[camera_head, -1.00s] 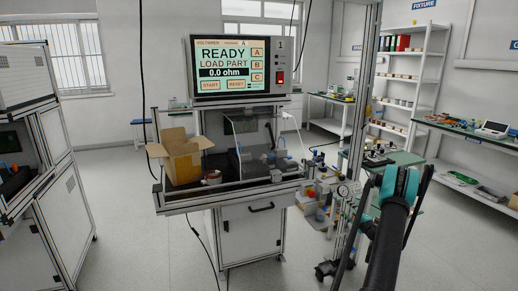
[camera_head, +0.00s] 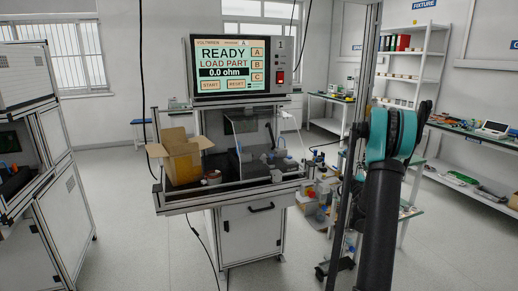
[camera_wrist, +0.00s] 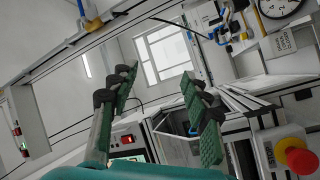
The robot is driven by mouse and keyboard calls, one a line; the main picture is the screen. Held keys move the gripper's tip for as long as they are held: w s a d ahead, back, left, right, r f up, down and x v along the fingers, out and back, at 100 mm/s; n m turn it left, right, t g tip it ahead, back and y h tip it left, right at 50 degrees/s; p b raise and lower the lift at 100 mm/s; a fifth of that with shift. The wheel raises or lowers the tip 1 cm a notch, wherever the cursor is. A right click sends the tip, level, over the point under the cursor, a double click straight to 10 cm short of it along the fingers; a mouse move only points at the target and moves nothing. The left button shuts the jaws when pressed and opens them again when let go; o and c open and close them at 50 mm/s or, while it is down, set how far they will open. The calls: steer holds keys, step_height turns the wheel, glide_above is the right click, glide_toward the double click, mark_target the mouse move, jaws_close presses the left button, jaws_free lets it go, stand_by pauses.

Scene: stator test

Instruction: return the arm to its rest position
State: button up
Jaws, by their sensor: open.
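My gripper (camera_wrist: 158,88) shows in the wrist view with its two green-padded fingers spread apart and nothing between them. In the head view my arm, with a teal joint, stands up at the right side, in front of the shelving area. I cannot make out the fingers there. The tester (camera_head: 240,66) at the centre reads "READY LOAD PART" and 0.0 ohm. My arm stands to the right of its bench and looks apart from it.
An open cardboard box (camera_head: 183,160) and a clear-walled enclosure (camera_head: 250,145) stand on the tester bench. A metal post (camera_head: 355,130) rises close to the left of my arm. In the wrist view a red emergency button (camera_wrist: 300,158) and a gauge (camera_wrist: 280,6) are at the right.

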steer(key=s+a+r+m+g+h, duration=0.1)
steer(key=s+a+m+g, duration=0.25)
steer(key=s, duration=0.35)
steer(key=s+a+r+m+g+h, duration=0.1)
steer(key=s+a+m+g+h, duration=0.2)
steer(key=s, duration=0.4)
steer(key=s+a+f+g+y, duration=0.2)
steer(key=s+a+f, duration=0.2)
steer(key=s, duration=0.7)
steer(key=s+a+f+m+g+y, duration=0.1)
steer(key=s+a+f+g+y, duration=0.2)
steer(key=s+a+f, duration=0.2)
steer(key=s+a+f+m+g+y, duration=0.1)
steer(key=s+a+f, duration=0.4)
steer(key=s+a, duration=0.5)
steer(key=s+g+y, duration=0.1)
steer(key=s+g, duration=0.1)
steer(key=s, duration=0.5)
steer(key=shift+s+y, duration=0.3)
steer(key=shift+s, duration=0.05)
